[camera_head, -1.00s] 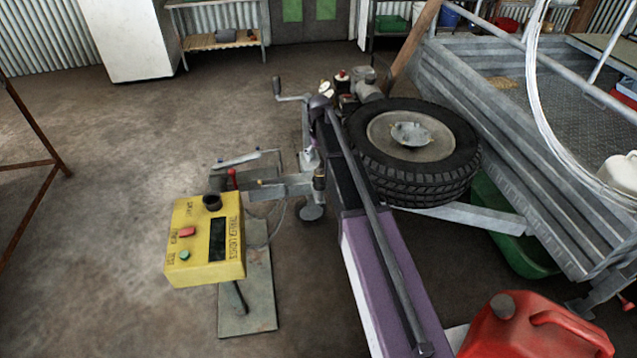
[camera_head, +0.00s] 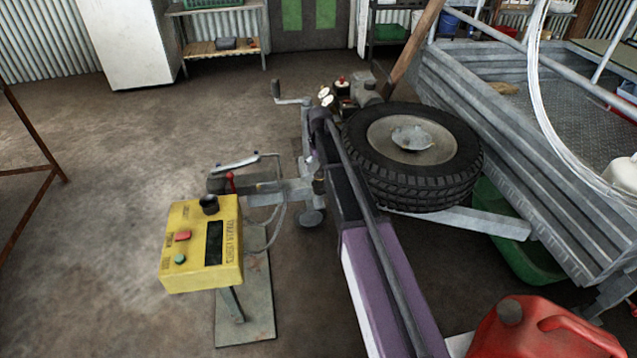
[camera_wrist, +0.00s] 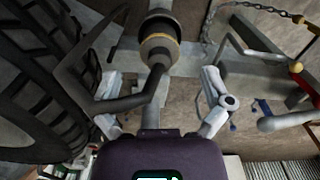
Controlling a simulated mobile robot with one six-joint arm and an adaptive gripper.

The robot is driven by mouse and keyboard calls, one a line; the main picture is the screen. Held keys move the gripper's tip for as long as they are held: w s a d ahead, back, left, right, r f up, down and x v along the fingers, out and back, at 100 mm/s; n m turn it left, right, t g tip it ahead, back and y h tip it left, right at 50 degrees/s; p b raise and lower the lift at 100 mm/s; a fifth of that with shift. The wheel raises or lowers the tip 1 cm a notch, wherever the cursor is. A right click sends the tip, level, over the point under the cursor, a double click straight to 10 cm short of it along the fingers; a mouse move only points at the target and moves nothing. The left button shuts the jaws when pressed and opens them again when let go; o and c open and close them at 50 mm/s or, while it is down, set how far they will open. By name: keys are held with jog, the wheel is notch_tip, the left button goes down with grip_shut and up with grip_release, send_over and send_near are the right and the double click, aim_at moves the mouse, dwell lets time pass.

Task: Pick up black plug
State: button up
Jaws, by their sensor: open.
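I cannot pick out a loose black plug with certainty. A black round fitting (camera_head: 209,204) stands on the top face of the yellow tester box (camera_head: 188,275); I cannot tell whether it is a plug or a socket. A thin grey cable (camera_head: 282,217) hangs from the trailer drawbar and passes behind the box. My gripper (camera_wrist: 161,85) is open, its two pale fingers apart, over the front of the trailer. A dark post with a brass ring (camera_wrist: 159,45) and a bent dark handle show beyond and between the fingers. I see no plug between them.
The spare tyre (camera_head: 458,145) lies close to the right of my arm, and fills the left of the wrist view (camera_wrist: 30,90). A red fuel can (camera_head: 540,330) stands front right.

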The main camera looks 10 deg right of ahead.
aim_at(320, 175)
jog(key=shift+w+f+b, duration=0.1)
jog(key=shift+f+b, duration=2.3)
jog(key=shift+f, duration=0.15)
jog(key=c, duration=1.3)
